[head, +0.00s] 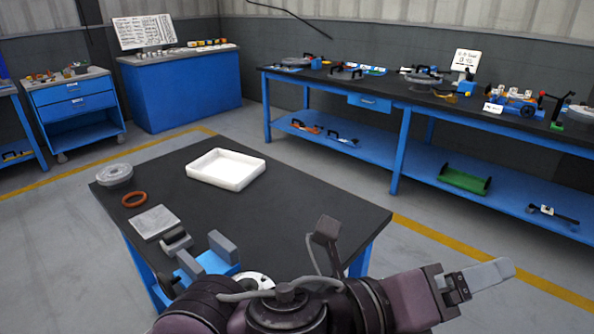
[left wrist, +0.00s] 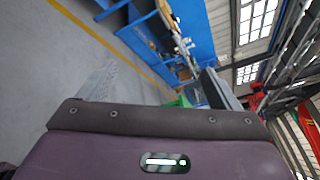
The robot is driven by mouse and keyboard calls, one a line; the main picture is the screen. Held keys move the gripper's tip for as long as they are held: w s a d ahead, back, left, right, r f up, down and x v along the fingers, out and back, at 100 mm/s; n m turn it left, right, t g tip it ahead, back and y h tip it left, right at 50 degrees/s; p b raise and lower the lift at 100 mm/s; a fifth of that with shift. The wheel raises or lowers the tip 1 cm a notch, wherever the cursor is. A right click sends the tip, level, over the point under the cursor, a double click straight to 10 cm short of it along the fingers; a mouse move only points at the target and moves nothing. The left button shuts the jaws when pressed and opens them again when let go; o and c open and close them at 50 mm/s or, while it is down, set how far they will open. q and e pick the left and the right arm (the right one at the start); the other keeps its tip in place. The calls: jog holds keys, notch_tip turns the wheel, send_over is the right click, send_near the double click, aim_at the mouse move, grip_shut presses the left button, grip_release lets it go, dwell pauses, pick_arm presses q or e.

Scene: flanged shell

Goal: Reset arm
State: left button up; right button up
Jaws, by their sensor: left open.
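My left gripper (head: 498,270) stretches out to the right at the lower right of the head view, past the right end of the black-topped table (head: 300,205) and above the floor. It holds nothing. In the left wrist view its two grey fingers stand wide apart, with the open left gripper (left wrist: 158,82) empty between them. A grey round flanged part (head: 115,175) sits at the table's far left corner, with an orange ring (head: 134,199) beside it. A white tray (head: 190,171) lies empty at the table's back. My right gripper is not in view.
A grey square plate (head: 155,222) and a blue vise with grey jaws (head: 222,246) are at the table's near left. My arm partly hides a pale round part (head: 256,281). A long blue workbench (head: 400,145) with several parts stands behind. Floor lies clear between.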

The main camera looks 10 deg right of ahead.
pick_arm(q)
jog(key=w+a+f+n+t+y, duration=0.3)
jog(key=w+a+n+t, duration=0.3)
jog(key=n, duration=0.4)
jog(key=w+a+f+n+t+y, duration=0.3)
jog(key=w+a+n, duration=0.5)
jog(key=w+n, duration=0.15)
jog(key=s+a+f+n+g+y, duration=0.2)
jog(key=a+f+n+y, duration=0.5)
jog(key=a+f+n, duration=0.8)
jog(key=s+a+f+n+g+y, duration=0.4)
jog(key=s+a+f+n+g, duration=0.15)
jog(key=s+a+f, duration=0.65)
notch_tip(320, 180, down, 27)
jog(key=s+a+m+g+p, duration=0.1)
jog(key=s+a+g+p, duration=0.1)
jog(key=p, duration=0.3)
jog(key=s+a+f+p, duration=0.1)
jog(key=s+f, duration=0.5)
jog(key=s, duration=0.3)
jog(key=s+a+f+p, duration=0.1)
jog(key=s+f, duration=0.6)
jog(key=s, duration=0.2)
jog(key=shift+s+a+m+p, duration=0.2)
jog(key=shift+a+m+p, duration=0.1)
jog(key=shift+a+p, duration=0.1)
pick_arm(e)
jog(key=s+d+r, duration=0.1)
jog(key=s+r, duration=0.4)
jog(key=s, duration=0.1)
